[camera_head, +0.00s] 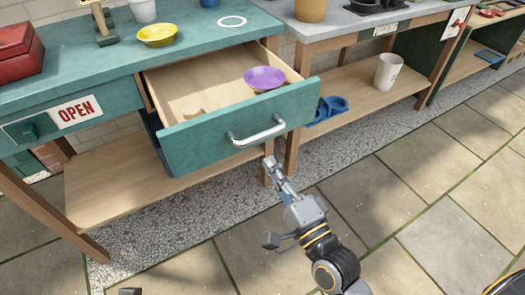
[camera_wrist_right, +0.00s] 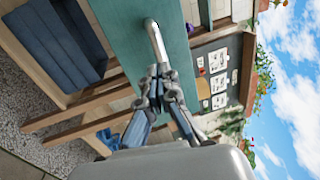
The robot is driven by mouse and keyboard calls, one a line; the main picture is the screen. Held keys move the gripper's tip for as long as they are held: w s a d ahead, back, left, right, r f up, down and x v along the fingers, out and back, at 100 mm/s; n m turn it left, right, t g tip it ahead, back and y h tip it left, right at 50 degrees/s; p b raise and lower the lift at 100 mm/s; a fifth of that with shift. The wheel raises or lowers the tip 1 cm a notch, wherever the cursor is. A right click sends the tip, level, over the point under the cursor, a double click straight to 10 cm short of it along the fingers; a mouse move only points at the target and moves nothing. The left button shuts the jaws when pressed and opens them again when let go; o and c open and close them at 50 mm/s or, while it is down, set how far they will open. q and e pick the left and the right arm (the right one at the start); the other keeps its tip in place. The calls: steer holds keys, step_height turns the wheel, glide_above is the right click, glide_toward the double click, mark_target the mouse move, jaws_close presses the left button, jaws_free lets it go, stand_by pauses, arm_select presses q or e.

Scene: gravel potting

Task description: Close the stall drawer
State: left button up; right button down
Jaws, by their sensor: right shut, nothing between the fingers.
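The stall drawer (camera_head: 190,145) has a teal front and a pale wood inside, and it is pulled well out from under the teal counter. Its silver bar handle (camera_head: 257,132) faces me. My right gripper (camera_head: 269,163) is shut and empty, just below and in front of the handle. In the right wrist view its fingertips (camera_wrist_right: 160,72) are close to the handle's end (camera_wrist_right: 156,42); I cannot tell whether they touch. My left gripper's fingers are not in view.
A yellow bowl (camera_head: 157,35) and a red box (camera_head: 15,55) stand on the teal counter (camera_head: 80,60). An OPEN sign (camera_head: 76,110) hangs at left. A white cup (camera_head: 388,70) and blue shoes (camera_head: 330,107) are on the neighbouring lower shelf. The paved floor in front is clear.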

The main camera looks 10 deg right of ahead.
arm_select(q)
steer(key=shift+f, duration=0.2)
arm_select(e)
steer(key=x, duration=0.4)
steer(key=shift+w, duration=0.35)
steer(key=shift+w, duration=0.1)
